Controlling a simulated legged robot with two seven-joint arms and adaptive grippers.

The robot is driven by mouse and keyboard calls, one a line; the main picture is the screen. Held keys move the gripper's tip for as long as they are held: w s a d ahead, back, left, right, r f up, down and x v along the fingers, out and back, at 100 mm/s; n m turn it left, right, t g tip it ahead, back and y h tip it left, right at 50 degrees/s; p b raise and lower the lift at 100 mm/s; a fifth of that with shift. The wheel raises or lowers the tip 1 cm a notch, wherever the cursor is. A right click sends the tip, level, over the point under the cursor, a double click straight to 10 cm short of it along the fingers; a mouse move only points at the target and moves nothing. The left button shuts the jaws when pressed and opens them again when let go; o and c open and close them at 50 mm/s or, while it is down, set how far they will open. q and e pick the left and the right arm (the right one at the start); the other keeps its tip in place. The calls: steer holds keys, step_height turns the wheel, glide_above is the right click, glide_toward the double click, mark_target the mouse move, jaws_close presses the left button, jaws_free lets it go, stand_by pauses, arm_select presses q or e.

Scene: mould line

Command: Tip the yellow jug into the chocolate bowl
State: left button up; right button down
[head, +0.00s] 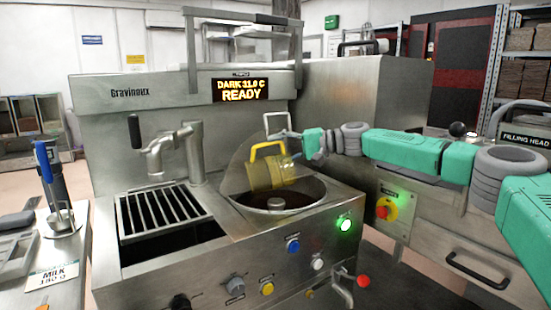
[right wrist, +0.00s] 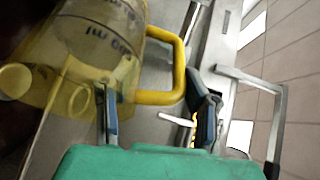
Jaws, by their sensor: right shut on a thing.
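The see-through yellow jug (head: 272,174) hangs over the round chocolate bowl (head: 312,190), lying tilted with its yellow handle on top. The bowl, set in the steel machine, has something dark in it. My right gripper (head: 291,144) comes in from the right and is shut on the jug's handle. In the right wrist view, the yellow jug (right wrist: 95,45) fills the upper left, with printed marks on its wall. There the fingers of my right gripper (right wrist: 157,115) stand at the handle's end. I cannot tell whether anything is flowing from the jug. My left gripper is out of view.
A barred grate (head: 165,212) and a bent spout (head: 168,150) sit left of the bowl. The machine's display (head: 240,90) reads "DARK 31.0 C READY". Knobs and a green lit button (head: 344,224) line the front. A steel frame (head: 245,40) rises behind the bowl.

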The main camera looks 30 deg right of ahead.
steer(key=shift+s+d+f+y+b, duration=0.15)
steer(key=shift+d+y+b, duration=0.2)
steer(key=shift+b, duration=0.65)
steer(key=d+b, duration=0.1)
steer(key=b, duration=0.1)
steer(key=d+m+t+y+b, duration=0.1)
steer(key=b, duration=0.2)
steer(key=d+f+t+y+b, duration=0.1)
steer(key=b, duration=0.2)
steer(key=shift+s+m, duration=0.3)
steer(key=shift+s, duration=0.05)
steer(key=shift+s+d+m+t+y+b, duration=0.25)
steer(key=shift+d+m+t+y+b, duration=0.55)
steer(key=shift+b, duration=1.45)
steer(key=shift+s+d+m+t+y+b, duration=0.4)
steer(key=shift+d+t+b, duration=0.5)
steer(key=shift+b, duration=1.35)
steer(key=shift+w+d, duration=0.15)
steer(key=shift+d, duration=0.05)
